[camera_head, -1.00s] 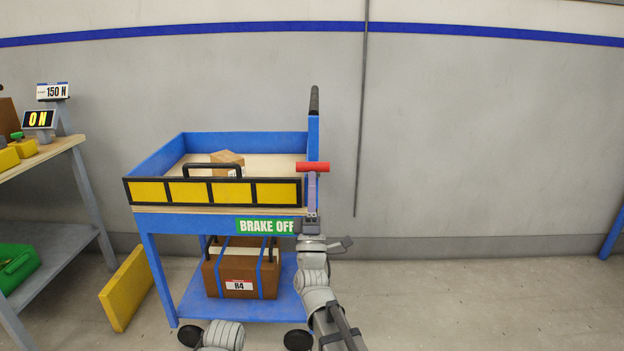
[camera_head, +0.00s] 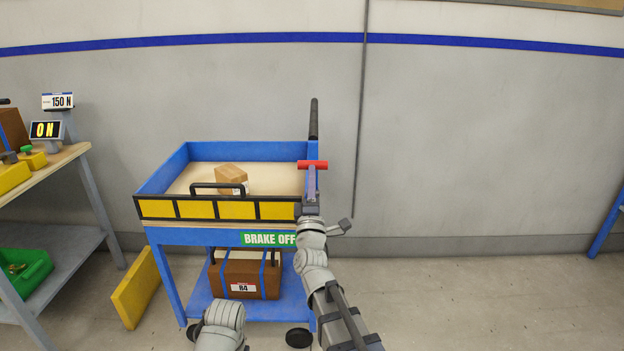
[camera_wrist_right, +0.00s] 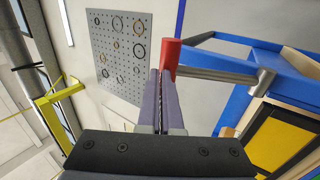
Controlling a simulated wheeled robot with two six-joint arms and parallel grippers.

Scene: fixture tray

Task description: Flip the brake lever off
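The brake lever's red handle (camera_head: 313,165) is a short crosswise bar at the right front corner of the blue cart (camera_head: 190,237). A green "BRAKE OFF" sign (camera_head: 268,239) is on the cart's front below. My right gripper (camera_head: 311,178) points up at the lever, its fingertips at or just below the red bar. In the right wrist view the fingers (camera_wrist_right: 161,85) lie nearly together with only a thin gap, beside the red handle (camera_wrist_right: 171,55) and its grey shaft (camera_wrist_right: 218,75). I cannot tell whether they touch it. My left gripper is out of view.
A small cardboard box (camera_head: 231,175) lies in the cart's top tray, behind a black handle. A brown case (camera_head: 247,275) stands on the lower shelf. A workbench (camera_head: 60,165) is at the left, and a yellow panel (camera_head: 137,289) leans near it. The floor at right is clear.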

